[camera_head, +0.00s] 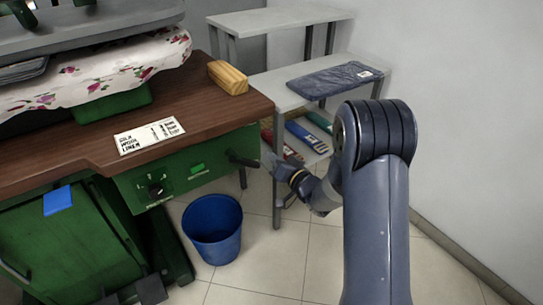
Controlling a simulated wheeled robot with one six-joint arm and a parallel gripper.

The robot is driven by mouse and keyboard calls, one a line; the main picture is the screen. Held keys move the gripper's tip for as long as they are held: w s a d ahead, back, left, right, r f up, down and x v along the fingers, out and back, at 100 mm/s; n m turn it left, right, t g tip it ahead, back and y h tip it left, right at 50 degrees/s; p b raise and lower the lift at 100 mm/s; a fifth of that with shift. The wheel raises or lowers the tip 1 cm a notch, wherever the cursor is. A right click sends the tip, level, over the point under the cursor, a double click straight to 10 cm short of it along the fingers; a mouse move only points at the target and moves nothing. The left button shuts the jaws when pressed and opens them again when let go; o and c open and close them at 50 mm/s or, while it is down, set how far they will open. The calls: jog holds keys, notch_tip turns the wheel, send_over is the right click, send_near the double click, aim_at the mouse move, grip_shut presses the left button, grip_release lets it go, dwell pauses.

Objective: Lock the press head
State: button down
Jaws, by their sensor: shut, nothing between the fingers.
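The press head (115,28) is a grey plate at the upper left, partly cut off by the frame. It is above a floral-covered pressing board (140,66). A black lever (243,160) sticks out at the right end of the green front panel (215,165), which also has a black knob (156,190) and a green button (197,168). My gripper (267,157) is shut and empty, just right of the lever's tip. Whether it touches the lever I cannot tell. My forearm hides part of the shelf and floor.
A wooden block (228,77) and a printed card (149,135) lie on the brown worktop (195,118). A blue bucket (212,228) stands on the floor below the panel. Shelves (276,86) with a folded dark garment (335,80) stand behind. A wall closes the right side.

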jog(key=p+v, duration=0.1)
jog(key=v, duration=0.6)
jog(key=shift+s+d, duration=0.25)
jog(key=shift+s, duration=0.1)
